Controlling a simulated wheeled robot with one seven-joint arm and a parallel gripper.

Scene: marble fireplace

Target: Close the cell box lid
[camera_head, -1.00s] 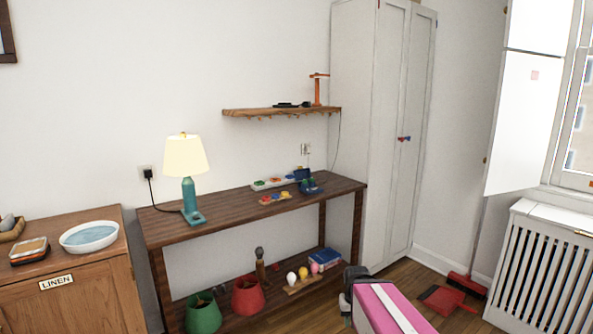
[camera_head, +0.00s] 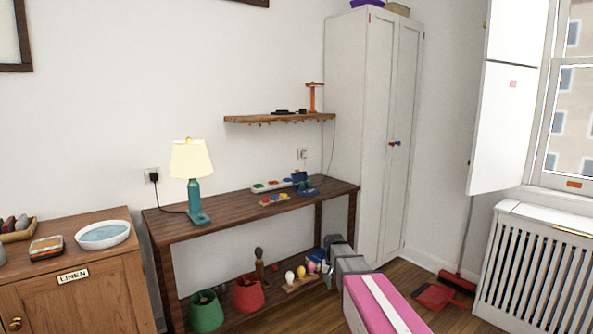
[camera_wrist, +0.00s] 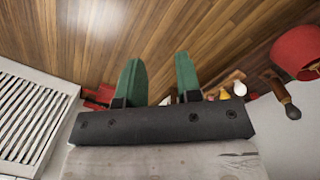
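A small dark blue box (camera_head: 306,189) stands at the right end of the wooden table's top, with a raised blue flap that looks like its open lid (camera_head: 300,177). It is too small to make out its inside. I take it to be the cell box. My gripper shows in the wrist view (camera_wrist: 160,80) with two green fingers apart and nothing between them, above the wooden floor. In the head view my arm is low at the table's right front, below and apart from the box; its fingertips cannot be made out.
The table (camera_head: 240,204) also holds a teal lamp (camera_head: 193,180), a power strip (camera_head: 272,186) and a tray of coloured pieces (camera_head: 274,199). A shelf (camera_head: 280,118) hangs above. A white cupboard (camera_head: 368,130) stands to the right. A red dustpan (camera_head: 436,296) lies on the floor.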

